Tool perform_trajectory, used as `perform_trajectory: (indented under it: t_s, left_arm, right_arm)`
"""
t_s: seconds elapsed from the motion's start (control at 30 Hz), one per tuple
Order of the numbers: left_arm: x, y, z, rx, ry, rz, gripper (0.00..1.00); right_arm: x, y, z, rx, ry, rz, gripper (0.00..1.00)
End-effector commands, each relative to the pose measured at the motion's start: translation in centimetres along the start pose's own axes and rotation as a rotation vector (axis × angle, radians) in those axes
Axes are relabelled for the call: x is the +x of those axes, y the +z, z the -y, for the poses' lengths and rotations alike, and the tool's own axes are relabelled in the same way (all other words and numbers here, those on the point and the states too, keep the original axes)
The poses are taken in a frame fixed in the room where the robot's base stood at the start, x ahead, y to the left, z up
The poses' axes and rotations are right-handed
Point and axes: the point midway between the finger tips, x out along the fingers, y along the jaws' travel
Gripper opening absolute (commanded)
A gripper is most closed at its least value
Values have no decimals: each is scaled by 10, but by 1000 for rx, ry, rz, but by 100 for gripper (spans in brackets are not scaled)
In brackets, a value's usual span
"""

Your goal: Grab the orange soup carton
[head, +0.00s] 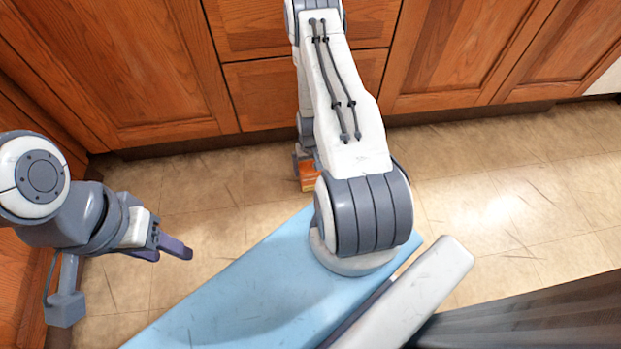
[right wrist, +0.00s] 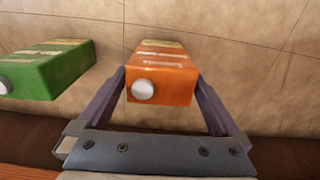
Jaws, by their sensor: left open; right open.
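The orange soup carton (right wrist: 163,72) has a white round cap and stands between the two fingers of my right gripper (right wrist: 165,95) in the right wrist view. The fingers are open, one on each side of it; I cannot tell whether they touch it. In the head view a small part of the orange carton (head: 308,173) shows on the floor beside my right arm, which hides the rest and most of the right gripper. My left gripper (head: 172,250) is open and empty above the floor at the left.
A green carton (right wrist: 45,70) with a white cap is left of the orange one in the right wrist view. Wooden cabinets (head: 120,70) line the back. The tiled floor (head: 520,190) at the right is clear.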

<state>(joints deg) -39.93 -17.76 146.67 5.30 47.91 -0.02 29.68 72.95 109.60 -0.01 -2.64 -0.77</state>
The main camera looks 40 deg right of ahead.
Motion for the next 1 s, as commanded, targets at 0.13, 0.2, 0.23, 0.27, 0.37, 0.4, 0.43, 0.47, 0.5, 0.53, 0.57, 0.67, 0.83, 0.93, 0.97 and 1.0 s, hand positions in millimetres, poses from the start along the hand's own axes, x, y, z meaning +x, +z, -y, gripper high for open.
perform_trajectory:
  t_s: [0.13,0.2,0.23,0.27,0.37,0.4,0.43,0.47,0.5,0.53,0.57,0.67,0.83,0.93,0.97,1.0]
  left_arm:
    - [23,1,2,0,0,0,50]
    - [32,2,2,0,0,0,50]
    - [35,2,2,0,0,0,50]
    - [37,2,3,0,0,0,50]
    - [39,2,3,0,0,0,50]
    - [38,2,3,0,0,0,50]
    - [38,2,3,0,0,0,50]
    - [37,2,3,0,0,0,50]
    - [37,2,3,0,0,0,50]
    - [37,2,3,0,0,0,50]
    - [37,2,3,0,0,0,50]
    - [37,2,3,0,0,0,50]
    - [37,2,3,0,0,0,50]
    - [36,2,3,0,0,0,50]
    - [36,2,3,0,0,0,50]
    - [35,2,2,0,0,0,50]
  right_arm:
    - [25,2,0,0,0,2,100]
    - [35,3,0,0,0,2,100]
    - [40,3,0,0,0,3,100]
    - [43,3,0,0,0,3,100]
    - [46,3,0,0,0,2,100]
    - [46,2,0,0,0,1,100]
    - [45,2,0,0,0,1,100]
    - [45,2,0,0,0,1,100]
    - [44,2,0,0,0,1,100]
    - [44,2,0,0,0,1,100]
    - [44,2,0,0,0,1,100]
    - [44,2,0,0,0,1,62]
    - [44,2,0,0,0,1,25]
    - [44,2,0,0,0,1,25]
    - [43,2,0,0,0,1,25]
    - [41,2,0,0,0,1,25]
